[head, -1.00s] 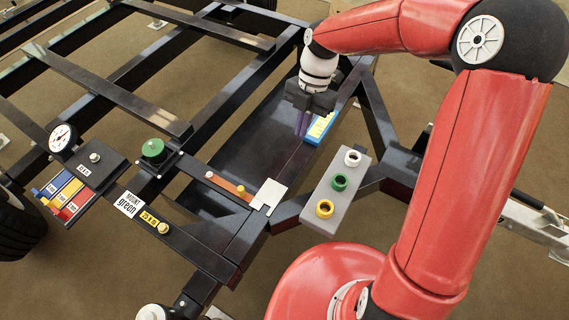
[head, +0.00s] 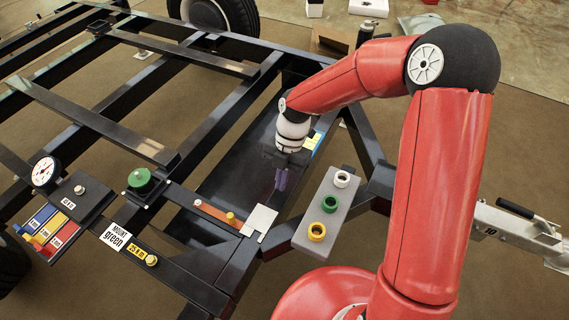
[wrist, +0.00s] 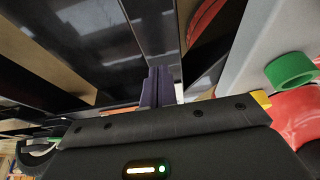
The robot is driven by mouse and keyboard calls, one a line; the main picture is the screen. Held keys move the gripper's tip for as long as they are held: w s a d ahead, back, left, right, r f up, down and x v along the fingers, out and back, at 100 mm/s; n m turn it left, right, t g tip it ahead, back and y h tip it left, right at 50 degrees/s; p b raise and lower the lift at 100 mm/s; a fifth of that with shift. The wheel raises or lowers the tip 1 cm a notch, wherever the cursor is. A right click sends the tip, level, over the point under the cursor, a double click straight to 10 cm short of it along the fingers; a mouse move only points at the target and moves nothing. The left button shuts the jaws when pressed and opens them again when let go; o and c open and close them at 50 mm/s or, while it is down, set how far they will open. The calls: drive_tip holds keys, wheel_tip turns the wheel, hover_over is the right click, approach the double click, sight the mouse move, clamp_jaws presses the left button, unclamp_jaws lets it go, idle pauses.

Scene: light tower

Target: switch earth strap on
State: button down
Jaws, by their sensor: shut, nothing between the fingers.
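A grey block (head: 325,210) with white, green and yellow rings stands right of the plate. Left are a green knob (head: 140,178), a dial (head: 45,172) and coloured blocks (head: 48,229).

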sight(271, 207)
drive_tip(key=shift+s+a+f, duration=0.15)
drive_tip(key=shift+s+a, duration=0.15)
drive_tip(key=shift+s, duration=0.4)
drive_tip(key=shift+s+a+f, duration=0.1)
drive_tip(key=shift+s+a, duration=0.15)
drive_tip(key=shift+s, duration=0.4)
drive_tip(key=shift+s+a+f, duration=0.15)
drive_tip(key=shift+s+a, duration=0.15)
drive_tip(key=shift+s, duration=0.4)
